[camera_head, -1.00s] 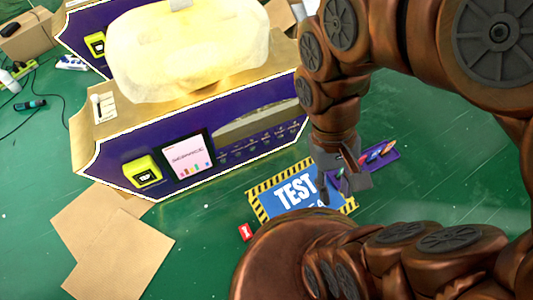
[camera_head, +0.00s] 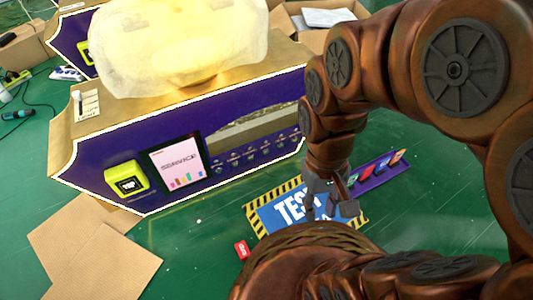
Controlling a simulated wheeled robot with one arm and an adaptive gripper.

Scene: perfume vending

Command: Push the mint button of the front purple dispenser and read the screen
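The front purple dispenser (camera_head: 95,165) stands at the left, with a white-outlined front, a yellow top and a large translucent pale-yellow lump on it. Its screen (camera_head: 177,163) is lit pale pink and appears to read "SERVICE", above small coloured bars. A purple strip (camera_head: 399,163) with several coloured keys lies right of the dispenser. One greenish key (camera_head: 352,179) is on its near end, partly behind my gripper; I cannot confirm it is mint. My gripper (camera_head: 330,208) points down over the "TEST" sign, beside the strip's near end. Its fingertips are too small and dark to read; contact is unclear.
A yellow box marked "TAP" or similar (camera_head: 127,179) is on the dispenser front. Cardboard (camera_head: 75,235) lies front left. A second purple dispenser (camera_head: 70,42) stands behind.

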